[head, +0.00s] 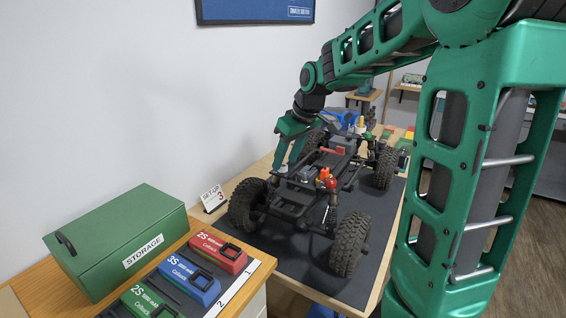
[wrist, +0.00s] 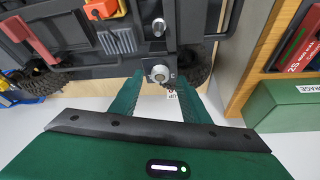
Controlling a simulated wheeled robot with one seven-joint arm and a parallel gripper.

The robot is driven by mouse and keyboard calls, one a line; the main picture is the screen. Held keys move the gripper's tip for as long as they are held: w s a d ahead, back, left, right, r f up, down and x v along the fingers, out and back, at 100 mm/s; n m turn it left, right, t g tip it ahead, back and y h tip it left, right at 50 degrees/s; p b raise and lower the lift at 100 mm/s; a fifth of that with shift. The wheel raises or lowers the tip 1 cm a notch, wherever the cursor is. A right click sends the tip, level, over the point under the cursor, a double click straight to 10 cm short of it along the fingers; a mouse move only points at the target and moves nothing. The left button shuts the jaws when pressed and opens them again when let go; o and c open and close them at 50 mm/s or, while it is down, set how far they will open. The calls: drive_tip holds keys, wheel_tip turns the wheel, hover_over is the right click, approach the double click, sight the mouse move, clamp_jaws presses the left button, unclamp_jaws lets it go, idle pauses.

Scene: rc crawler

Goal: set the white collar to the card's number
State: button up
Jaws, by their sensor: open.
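The setup card (head: 213,197) stands on the table left of the crawler and reads "SET-UP" with a 3. The RC crawler (head: 318,180) stands on a dark mat. My gripper (head: 288,160) points down at the crawler's left side, its green fingers apart. In the wrist view, a pale round collar-like part (wrist: 160,73) with a bolt-like centre lies between my fingertips (wrist: 159,80). I cannot tell whether the fingers touch it. No number on it is readable. Part of the card (wrist: 173,93) shows behind the fingers, mostly hidden.
A green storage box (head: 120,240) and red (head: 218,252), blue (head: 190,278) and green (head: 150,300) battery packs are at the front left. The wall is close on the left.

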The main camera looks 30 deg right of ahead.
drive_tip(key=shift+w+f, duration=0.25)
drive_tip(key=shift+f, duration=0.45)
drive_tip(key=shift+c, duration=0.5)
drive_tip(key=c, duration=1)
drive_tip(key=shift+o, duration=0.2)
drive_tip(key=shift+m, duration=0.4)
drive_tip(key=m, duration=0.2)
drive_tip(key=m+h, duration=0.2)
drive_tip(key=m, duration=0.1)
drive_tip(key=shift+a+m, duration=0.3)
drive_tip(key=shift+a, duration=0.05)
drive_tip(key=m, duration=0.1)
drive_tip(key=m+h, duration=0.1)
drive_tip(key=m, duration=0.1)
drive_tip(key=m+g+h, duration=0.1)
drive_tip(key=m, duration=0.1)
drive_tip(key=shift+w+a, duration=0.1)
drive_tip(key=shift+a, duration=0.15)
drive_tip(key=shift+m, duration=0.4)
